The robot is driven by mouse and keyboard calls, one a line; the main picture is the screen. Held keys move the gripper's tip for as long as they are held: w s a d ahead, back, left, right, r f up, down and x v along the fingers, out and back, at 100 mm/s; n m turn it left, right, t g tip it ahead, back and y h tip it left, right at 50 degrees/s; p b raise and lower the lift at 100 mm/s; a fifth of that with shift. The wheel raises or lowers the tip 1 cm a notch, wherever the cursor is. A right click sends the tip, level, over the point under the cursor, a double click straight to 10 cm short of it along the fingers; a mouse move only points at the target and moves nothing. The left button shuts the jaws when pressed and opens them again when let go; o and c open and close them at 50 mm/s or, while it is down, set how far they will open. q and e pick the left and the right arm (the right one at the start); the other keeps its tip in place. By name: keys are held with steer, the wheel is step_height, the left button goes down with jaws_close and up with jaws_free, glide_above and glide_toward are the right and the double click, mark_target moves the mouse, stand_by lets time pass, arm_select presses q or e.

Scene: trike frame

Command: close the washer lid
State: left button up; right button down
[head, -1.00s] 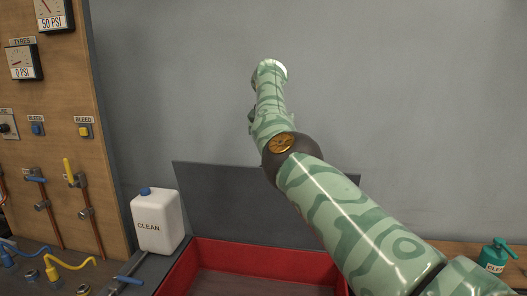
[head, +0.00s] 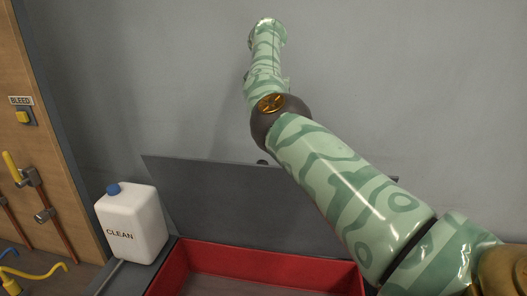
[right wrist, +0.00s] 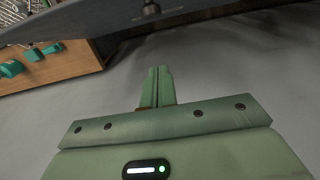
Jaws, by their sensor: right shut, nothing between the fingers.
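The washer is an open red tub (head: 262,258). Its dark grey lid (head: 205,190) stands raised and tilted back behind the tub, with a small dark knob (head: 262,162) at its top edge. My right arm crosses in front of the lid and reaches up beyond its top edge; its gripper cannot be made out in the head view. In the right wrist view my right gripper (right wrist: 156,76) is shut and empty. A dark panel with a knob (right wrist: 151,9), seemingly the lid, is above the fingertips there, apart from them. My left gripper is not in view.
A white CLEAN jug (head: 133,222) with a blue cap stands left of the tub. A wooden panel (head: 35,140) with valves and a yellow hose (head: 40,272) is further left. The grey wall is behind. Green items (right wrist: 30,54) sit on a wooden bench in the right wrist view.

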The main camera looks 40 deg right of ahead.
steer(key=s+a+f, duration=0.2)
steer(key=a+f, duration=0.1)
steer(key=f, duration=0.4)
steer(key=shift+s+f+p, duration=0.15)
steer(key=shift+f+p, duration=0.25)
steer(key=shift+p, duration=0.05)
